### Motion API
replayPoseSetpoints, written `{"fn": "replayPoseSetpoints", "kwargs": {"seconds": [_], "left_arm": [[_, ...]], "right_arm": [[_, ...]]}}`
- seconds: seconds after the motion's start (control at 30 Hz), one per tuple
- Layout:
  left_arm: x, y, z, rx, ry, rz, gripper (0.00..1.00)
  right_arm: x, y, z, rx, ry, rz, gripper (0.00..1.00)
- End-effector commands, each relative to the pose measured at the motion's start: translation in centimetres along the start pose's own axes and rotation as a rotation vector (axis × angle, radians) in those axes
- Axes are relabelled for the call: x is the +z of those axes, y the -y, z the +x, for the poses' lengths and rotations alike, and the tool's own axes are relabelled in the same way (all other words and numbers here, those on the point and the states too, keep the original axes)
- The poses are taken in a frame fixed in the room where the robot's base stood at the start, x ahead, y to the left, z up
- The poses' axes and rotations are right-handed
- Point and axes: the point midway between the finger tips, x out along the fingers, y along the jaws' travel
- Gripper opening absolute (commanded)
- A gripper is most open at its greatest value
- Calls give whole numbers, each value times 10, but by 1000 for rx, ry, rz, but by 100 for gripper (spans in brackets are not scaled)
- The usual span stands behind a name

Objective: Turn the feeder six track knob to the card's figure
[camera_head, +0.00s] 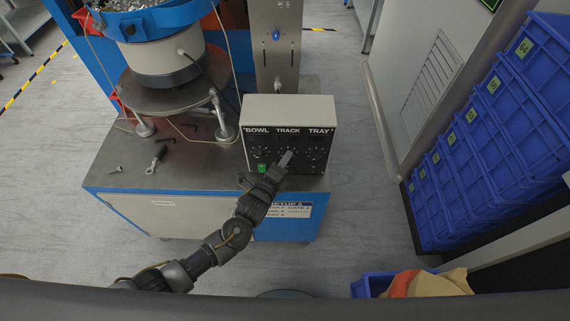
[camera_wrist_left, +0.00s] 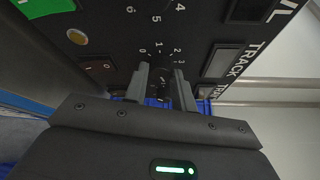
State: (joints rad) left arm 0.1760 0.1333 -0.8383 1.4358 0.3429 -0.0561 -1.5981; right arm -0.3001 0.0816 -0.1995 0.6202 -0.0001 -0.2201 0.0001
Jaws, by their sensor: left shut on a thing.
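The control box (camera_head: 288,108) stands on the grey bench, its black front lettered BOWL, TRACK and TRAY from left to right, with a dial under each word. My left gripper (camera_head: 286,158) is at the middle dial, under TRACK. In the left wrist view the gripper (camera_wrist_left: 161,84) is shut on the black track knob (camera_wrist_left: 163,90), one finger on each side. Scale figures 0 to 3 show around the knob; its pointer is too hidden to read. The setup card (camera_head: 290,210) is on the bench front below, its small figures unreadable. My right gripper is not in view.
A green switch (camera_head: 262,168) sits at the box's lower left. The bowl feeder (camera_head: 165,55) stands behind left, with a dark-handled tool (camera_head: 157,158) lying on the bench (camera_head: 120,178). Blue bins (camera_head: 480,150) line the right side; grey floor lies between.

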Motion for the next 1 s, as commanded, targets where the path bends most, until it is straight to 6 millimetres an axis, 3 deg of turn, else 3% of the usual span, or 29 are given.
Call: {"fn": "replayPoseSetpoints", "kwargs": {"seconds": [0.03,1.0], "left_arm": [[-2,-6,0,-20,2,-39,3],[-7,-14,3,-420,43,-856,3]], "right_arm": [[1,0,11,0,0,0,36],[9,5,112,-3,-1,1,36]]}}
